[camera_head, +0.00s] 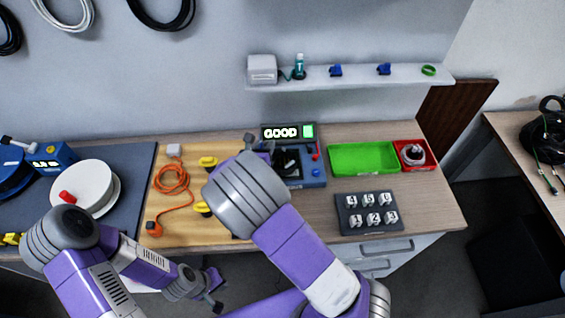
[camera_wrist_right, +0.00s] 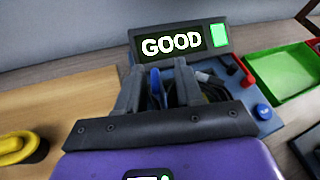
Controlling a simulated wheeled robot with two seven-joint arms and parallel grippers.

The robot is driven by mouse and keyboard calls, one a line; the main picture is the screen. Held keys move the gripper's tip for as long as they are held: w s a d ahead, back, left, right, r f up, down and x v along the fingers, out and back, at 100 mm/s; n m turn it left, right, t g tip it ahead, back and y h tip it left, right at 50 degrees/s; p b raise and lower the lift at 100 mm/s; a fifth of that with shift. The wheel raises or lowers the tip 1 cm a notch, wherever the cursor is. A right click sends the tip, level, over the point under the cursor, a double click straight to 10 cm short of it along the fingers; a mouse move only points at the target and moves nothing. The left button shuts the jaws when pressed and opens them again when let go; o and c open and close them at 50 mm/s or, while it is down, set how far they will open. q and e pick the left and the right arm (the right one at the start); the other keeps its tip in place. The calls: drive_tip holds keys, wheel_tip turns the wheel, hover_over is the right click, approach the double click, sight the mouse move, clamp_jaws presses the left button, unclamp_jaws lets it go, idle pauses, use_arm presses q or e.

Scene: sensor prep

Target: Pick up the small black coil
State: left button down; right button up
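The small black coil appears to be the dark looped cable (camera_wrist_right: 207,82) on the blue tester (camera_wrist_right: 262,110), partly hidden by my fingers in the right wrist view. In the head view it shows as a dark shape (camera_head: 289,160) on the tester (camera_head: 312,180), below the "GOOD" display. My right gripper (camera_wrist_right: 158,72) is at the tester with its fingers apart. A blue part shows between them, and I cannot tell whether they touch anything. In the head view its wrist hides most of it. My left gripper (camera_head: 214,288) hangs low in front of the table; its finger gap is unclear.
A green tray (camera_head: 362,158) and a red tray (camera_head: 424,151) with a coiled item stand right of the tester. A dark numbered block (camera_head: 368,231) lies in front. An orange cable (camera_head: 172,180) and yellow pieces lie left. A shelf (camera_head: 350,80) hangs above.

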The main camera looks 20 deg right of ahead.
drive_tip(key=shift+w+d+f, duration=0.25)
drive_tip(key=shift+w, duration=0.2)
clamp_jaws()
drive_tip(key=shift+r, duration=0.1)
